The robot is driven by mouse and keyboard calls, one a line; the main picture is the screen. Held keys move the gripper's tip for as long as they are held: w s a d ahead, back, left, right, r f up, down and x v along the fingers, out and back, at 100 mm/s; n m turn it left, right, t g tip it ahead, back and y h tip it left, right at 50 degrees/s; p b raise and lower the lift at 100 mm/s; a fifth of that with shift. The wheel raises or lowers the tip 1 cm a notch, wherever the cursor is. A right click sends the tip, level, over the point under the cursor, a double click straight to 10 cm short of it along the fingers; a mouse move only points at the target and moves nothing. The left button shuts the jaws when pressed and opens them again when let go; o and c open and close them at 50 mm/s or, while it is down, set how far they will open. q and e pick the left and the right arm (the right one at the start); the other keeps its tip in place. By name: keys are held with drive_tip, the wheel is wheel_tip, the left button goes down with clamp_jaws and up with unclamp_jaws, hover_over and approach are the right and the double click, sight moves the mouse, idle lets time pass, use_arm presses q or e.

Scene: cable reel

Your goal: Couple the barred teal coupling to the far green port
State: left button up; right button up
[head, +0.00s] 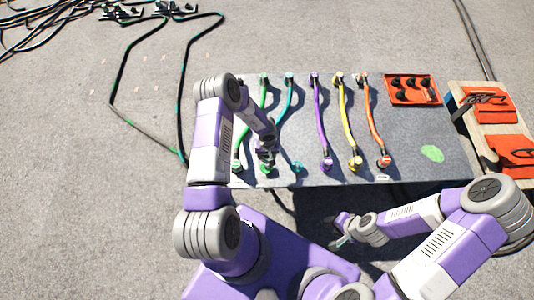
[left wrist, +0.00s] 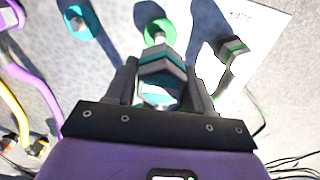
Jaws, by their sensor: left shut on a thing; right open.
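My left gripper (head: 266,157) is shut on the barred teal coupling (left wrist: 160,75), which has teal and grey bands. The left wrist view shows the coupling between the fingers, lined up with a green ring port (left wrist: 160,30) just ahead of it. The port's metal stub meets the coupling's front end in the picture; I cannot tell whether they are joined. In the head view this green port (head: 266,170) is just below the left gripper. The teal hose (head: 289,95) runs from the mat's back edge toward that gripper. My right gripper (head: 342,238) is open and empty, off the mat's front edge.
A teal ring port (left wrist: 82,20) is beside the green one. Purple (head: 321,120), yellow (head: 346,120) and orange (head: 374,122) hoses cross the mat. A red tray (head: 412,101) is at the right.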

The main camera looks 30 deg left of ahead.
use_arm(q)
wheel_tip(320, 180, down, 6)
drive_tip(key=b, duration=0.6)
drive_tip(key=shift+f, duration=0.15)
drive_tip(key=shift+f+b, duration=0.7)
drive_tip(key=shift+f, duration=0.25)
drive_tip(key=shift+p, duration=0.5)
drive_tip(key=shift+f+b, duration=0.4)
drive_tip(key=shift+f, duration=0.1)
drive_tip(key=o, duration=1.2)
drive_tip(key=shift+o, duration=0.2)
wheel_tip(320, 180, up, 8)
drive_tip(key=p, duration=0.3)
drive_tip(key=shift+f, duration=0.2)
